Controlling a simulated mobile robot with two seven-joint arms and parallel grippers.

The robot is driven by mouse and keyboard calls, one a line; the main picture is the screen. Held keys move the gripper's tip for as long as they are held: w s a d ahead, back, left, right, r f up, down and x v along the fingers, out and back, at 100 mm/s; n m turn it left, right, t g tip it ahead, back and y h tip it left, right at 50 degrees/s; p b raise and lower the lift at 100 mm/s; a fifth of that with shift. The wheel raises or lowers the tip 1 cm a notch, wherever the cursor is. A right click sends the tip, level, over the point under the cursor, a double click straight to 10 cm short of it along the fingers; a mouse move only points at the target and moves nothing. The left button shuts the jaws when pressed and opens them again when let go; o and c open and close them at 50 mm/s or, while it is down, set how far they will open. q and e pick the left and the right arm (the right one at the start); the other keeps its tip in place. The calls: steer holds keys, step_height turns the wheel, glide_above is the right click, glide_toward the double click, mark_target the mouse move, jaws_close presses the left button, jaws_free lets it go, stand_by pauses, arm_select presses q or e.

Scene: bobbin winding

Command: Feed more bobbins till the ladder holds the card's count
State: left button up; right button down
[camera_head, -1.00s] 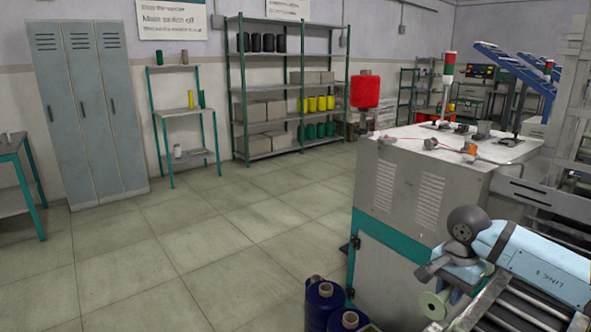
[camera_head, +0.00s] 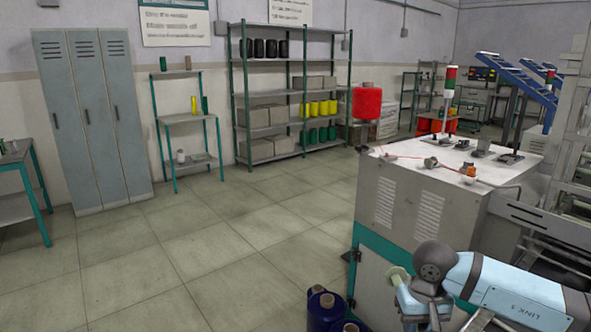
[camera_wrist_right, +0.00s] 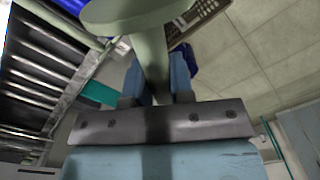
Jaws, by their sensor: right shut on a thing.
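My right gripper (camera_head: 406,291) is shut on a pale green bobbin (camera_head: 398,275), at the lower right of the head view. In the right wrist view the gripper's two blue fingers (camera_wrist_right: 157,82) close on the bobbin's narrow core, and its wide round flange (camera_wrist_right: 135,12) is beyond them. The bobbin is held in the air in front of the grey machine. A slatted metal rack (camera_wrist_right: 40,75), perhaps the ladder, lies at the left of the wrist view, apart from the bobbin. The count card cannot be made out. My left gripper is out of view.
Blue thread cones (camera_head: 322,308) stand on the floor side at the bottom. Lockers (camera_head: 92,120) and shelves (camera_head: 290,95) line the far wall. The floor at left is clear.

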arm_select(q)
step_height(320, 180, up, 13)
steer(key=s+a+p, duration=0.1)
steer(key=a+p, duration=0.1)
steer(key=p, duration=1.7)
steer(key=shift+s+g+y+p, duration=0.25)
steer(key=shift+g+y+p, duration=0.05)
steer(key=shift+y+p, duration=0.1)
arm_select(e)
steer(key=s+r, duration=0.4)
steer(key=r, duration=0.5)
steer(key=s+r, duration=0.4)
steer(key=r, duration=0.5)
steer(key=shift+r, duration=0.35)
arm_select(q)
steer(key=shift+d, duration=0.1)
arm_select(e)
steer(key=shift+w+f, duration=0.1)
steer(key=shift+f, duration=0.05)
